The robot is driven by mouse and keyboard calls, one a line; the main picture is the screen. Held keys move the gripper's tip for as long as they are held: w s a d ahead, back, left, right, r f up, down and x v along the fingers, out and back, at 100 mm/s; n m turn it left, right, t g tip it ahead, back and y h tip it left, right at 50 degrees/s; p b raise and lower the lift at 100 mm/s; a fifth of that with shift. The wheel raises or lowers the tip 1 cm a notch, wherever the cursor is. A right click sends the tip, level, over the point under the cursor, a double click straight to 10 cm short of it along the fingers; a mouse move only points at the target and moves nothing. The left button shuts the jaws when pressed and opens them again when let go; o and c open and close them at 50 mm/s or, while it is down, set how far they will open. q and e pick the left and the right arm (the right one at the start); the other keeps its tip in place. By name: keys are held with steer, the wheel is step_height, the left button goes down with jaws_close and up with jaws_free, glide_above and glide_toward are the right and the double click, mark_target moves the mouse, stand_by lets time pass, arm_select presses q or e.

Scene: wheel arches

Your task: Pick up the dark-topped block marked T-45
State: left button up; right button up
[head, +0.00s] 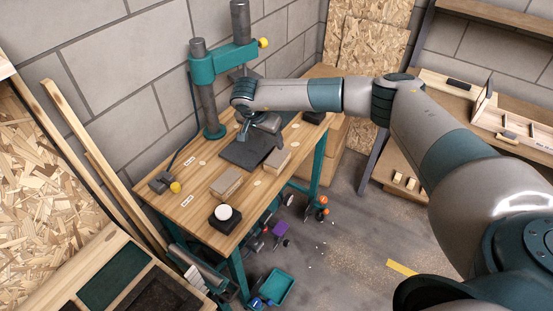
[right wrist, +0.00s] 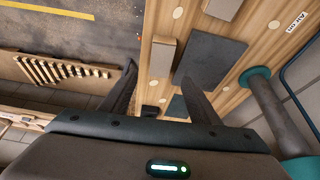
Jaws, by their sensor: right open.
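I cannot read the T-45 mark on any block. In the head view, one block with a greyish top and wooden sides (head: 227,182) lies on the workbench, left of and nearer than a second, paler block (head: 277,164). A dark-topped piece (right wrist: 178,107) shows between my fingers in the right wrist view; I cannot tell whether it is the marked block. My right gripper (head: 257,132) is above the bench by the flat dark plate (head: 240,152), apart from both blocks. In the right wrist view its fingers (right wrist: 160,78) are spread with nothing held. My left gripper is out of view.
A teal press stand (head: 208,95) rises at the bench's back left. A black block with a white knob (head: 224,217) sits near the front. A small dark box with a yellow knob (head: 162,183) is at the left edge. Shelving (head: 480,100) stands right, beyond open floor.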

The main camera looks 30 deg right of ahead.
steer(key=b, duration=0.7)
glide_toward(277, 156)
steer(key=x, duration=0.3)
steer(key=s+x, duration=0.1)
steer(key=x, duration=0.1)
steer(key=shift+a+f, duration=0.2)
steer(key=shift+f, duration=0.1)
steer(key=shift+w, duration=0.1)
steer(key=shift+d+f, duration=0.1)
steer(key=shift+f, duration=0.05)
steer(key=shift+w+b+x, duration=0.2)
steer(key=shift+b+x, duration=0.65)
steer(key=shift+x, duration=0.4)
steer(key=shift+w+b+x, duration=0.2)
steer(key=shift+b+x, duration=0.65)
steer(key=shift+x, duration=0.4)
steer(key=shift+d+b, duration=0.2)
steer(key=shift+b, duration=0.2)
steer(key=c, duration=0.9)
